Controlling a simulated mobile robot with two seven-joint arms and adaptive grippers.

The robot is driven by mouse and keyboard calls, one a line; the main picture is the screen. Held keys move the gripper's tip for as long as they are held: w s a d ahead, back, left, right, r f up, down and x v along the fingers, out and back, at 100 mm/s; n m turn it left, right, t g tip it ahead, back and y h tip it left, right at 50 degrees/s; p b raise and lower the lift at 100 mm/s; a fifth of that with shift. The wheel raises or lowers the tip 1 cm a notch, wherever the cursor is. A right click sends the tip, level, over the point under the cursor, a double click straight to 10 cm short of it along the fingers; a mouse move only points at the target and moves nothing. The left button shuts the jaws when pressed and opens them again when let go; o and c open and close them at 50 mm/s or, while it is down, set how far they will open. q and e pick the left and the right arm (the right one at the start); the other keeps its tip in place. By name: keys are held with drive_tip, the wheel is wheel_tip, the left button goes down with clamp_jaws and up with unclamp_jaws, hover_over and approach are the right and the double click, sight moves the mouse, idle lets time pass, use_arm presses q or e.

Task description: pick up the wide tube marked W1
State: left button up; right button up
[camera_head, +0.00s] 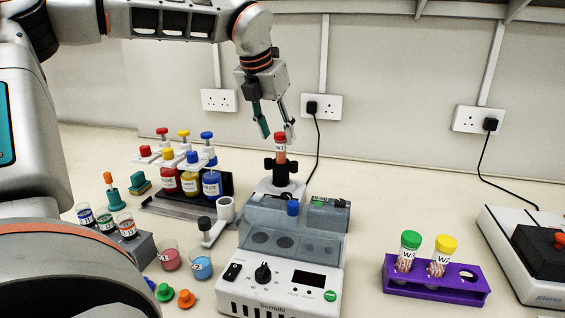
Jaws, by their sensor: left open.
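The wide tube W1 (280,150) has a red cap and stands upright in the black holder (281,178) of a small white device behind the grey-lidded machine. The holder hides its lower part. My left gripper (277,134) comes down from above, open and empty, with its fingertips close around the height of the red cap. One finger is to the left of the cap and the other is at its upper right. I cannot tell whether a finger touches the tube. My right gripper is not in view.
A purple rack (394,287) at right holds tubes W3 (405,262) and W2 (438,268). The grey-lidded machine (283,287) stands in front of W1. Several coloured bottles (190,182) stand on a rack to the left. Small cups (201,267) are front left. A cable (318,150) hangs behind.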

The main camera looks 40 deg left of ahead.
sight(281, 156)
use_arm(q)
drive_tip(key=x, duration=0.4)
drive_tip(key=shift+w+r, duration=0.1)
drive_tip(key=shift+w, duration=0.15)
drive_tip(key=shift+w+f, duration=0.15)
drive_tip(key=shift+f, duration=0.1)
clamp_jaws()
drive_tip(key=shift+r, duration=0.1)
